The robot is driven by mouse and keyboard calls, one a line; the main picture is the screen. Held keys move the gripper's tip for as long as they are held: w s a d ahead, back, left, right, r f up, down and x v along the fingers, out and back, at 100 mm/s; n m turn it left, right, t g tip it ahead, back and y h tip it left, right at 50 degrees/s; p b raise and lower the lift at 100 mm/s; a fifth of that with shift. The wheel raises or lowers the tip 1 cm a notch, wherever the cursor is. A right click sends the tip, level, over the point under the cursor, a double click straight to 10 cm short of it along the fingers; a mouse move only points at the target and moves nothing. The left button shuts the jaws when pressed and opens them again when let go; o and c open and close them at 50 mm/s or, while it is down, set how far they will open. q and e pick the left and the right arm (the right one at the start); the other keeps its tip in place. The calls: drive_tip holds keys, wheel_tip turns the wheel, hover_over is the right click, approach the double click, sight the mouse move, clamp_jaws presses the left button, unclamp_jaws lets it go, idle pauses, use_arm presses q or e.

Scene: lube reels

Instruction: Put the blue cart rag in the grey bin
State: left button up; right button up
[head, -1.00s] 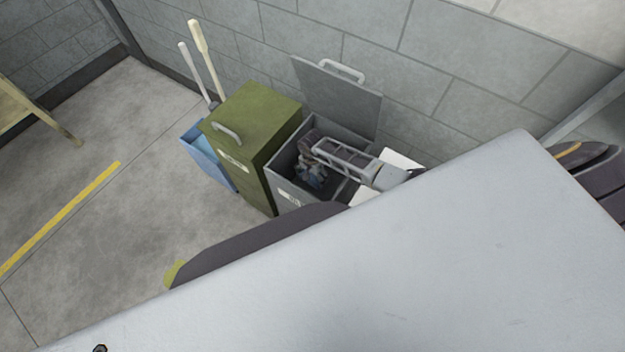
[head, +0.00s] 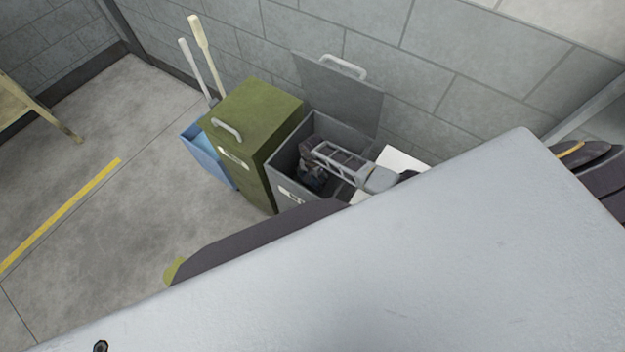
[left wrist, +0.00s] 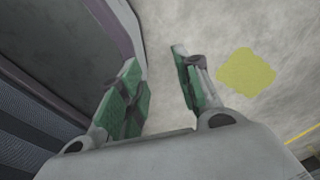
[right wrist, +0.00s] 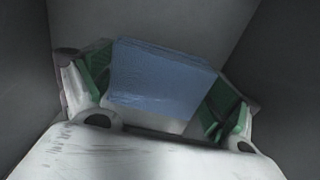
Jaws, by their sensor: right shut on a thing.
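The grey bin (head: 290,187) stands against the wall with its lid (head: 345,92) raised. My right gripper (head: 311,172) reaches down inside the bin's opening. In the right wrist view, the blue rag (right wrist: 160,75) sits between the green-padded fingers of my right gripper (right wrist: 163,88), which is shut on it, with dark bin walls all around. In the head view the rag is mostly hidden by the gripper and the bin's shadow. My left gripper (left wrist: 160,90) is open and empty above the floor, and is not seen in the head view.
An olive-green bin (head: 255,105) with a closed lid stands left of the grey bin. A blue container (head: 205,155) with two long handles is beyond it. A yellow line (head: 62,213) marks the open floor at left. A grey wall runs behind.

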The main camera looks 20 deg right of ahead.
sight(312, 181)
wheel_tip(312, 181, down, 2)
drive_tip(key=shift+a+f+b, duration=0.1)
drive_tip(key=shift+f+b, duration=0.1)
drive_tip(key=shift+b, duration=0.1)
drive_tip(key=shift+f, duration=0.25)
use_arm(q)
drive_tip(key=shift+w+a+f, duration=0.1)
drive_tip(key=shift+a+f, duration=0.3)
drive_tip(key=shift+a, duration=0.25)
drive_tip(key=shift+d+f, duration=0.1)
drive_tip(key=shift+f, duration=0.05)
use_arm(e)
drive_tip(key=shift+f, duration=0.15)
drive_tip(key=o, duration=0.7)
use_arm(q)
drive_tip(key=shift+d, duration=0.1)
